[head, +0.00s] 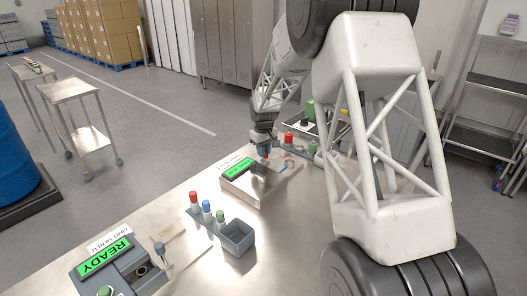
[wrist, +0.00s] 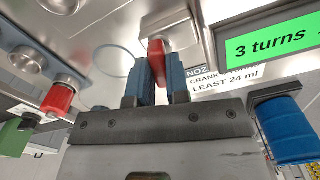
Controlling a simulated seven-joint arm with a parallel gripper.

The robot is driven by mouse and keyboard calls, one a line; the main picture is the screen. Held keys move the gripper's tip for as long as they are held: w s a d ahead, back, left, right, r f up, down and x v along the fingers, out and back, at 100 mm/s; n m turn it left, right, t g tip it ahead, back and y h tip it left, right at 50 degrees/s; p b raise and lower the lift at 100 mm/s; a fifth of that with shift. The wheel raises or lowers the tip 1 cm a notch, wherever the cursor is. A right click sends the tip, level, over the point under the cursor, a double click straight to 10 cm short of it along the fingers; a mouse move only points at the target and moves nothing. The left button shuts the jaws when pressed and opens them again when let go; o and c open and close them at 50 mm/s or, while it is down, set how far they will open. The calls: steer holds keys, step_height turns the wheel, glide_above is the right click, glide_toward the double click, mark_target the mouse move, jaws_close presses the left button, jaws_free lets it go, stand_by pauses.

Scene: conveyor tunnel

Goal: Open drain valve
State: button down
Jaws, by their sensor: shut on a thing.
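My gripper (wrist: 157,95) is shut on a red handle (wrist: 157,58) in the wrist view. The handle stands between its two blue fingers, below a grey metal fitting (wrist: 168,24). No label shows that names this handle as the drain valve. In the head view my gripper (head: 265,147) is at the back edge of a metal box with a green display (head: 238,168); the arm and fingers mostly hide the handle there. In the wrist view the display (wrist: 268,43) reads "3 turns", above a partly covered label ending "LEAST 24 ml".
In the head view, a grey holder (head: 237,236) with coloured-top pieces and a "READY" unit (head: 104,257) stand at the table's front left.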

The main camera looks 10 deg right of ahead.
steer(key=m, duration=0.4)
steer(key=shift+m, duration=0.3)
steer(key=m, duration=0.3)
steer(key=shift+m, duration=0.3)
steer(key=m, duration=0.3)
steer(key=shift+m, duration=2)
steer(key=c, duration=1.1)
jaws_free()
steer(key=shift+r, duration=0.2)
